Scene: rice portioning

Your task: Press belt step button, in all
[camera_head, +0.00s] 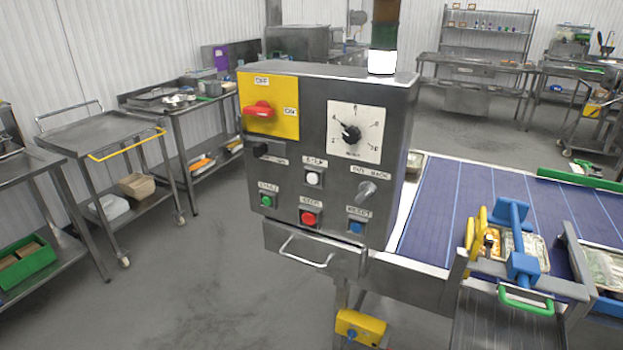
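A grey control box (235,160) stands in the middle of the head view, its front facing me. A white push button (314,179) sits near the middle of the panel under a small label that seems to read STEP. Below it are a green button (267,201), a red button (308,218) and a blue button (356,227), each under a label too small to read surely. Whether any button is pressed cannot be told. Neither of my grippers is in view, and nothing touches the panel.
The panel also carries a red switch (258,109) on yellow, a dial (351,133) and a metal lever (367,189). A purple belt (455,205) runs right, with a blue and yellow guide (515,240) over trays. A cart (95,140) stands left; floor in front is clear.

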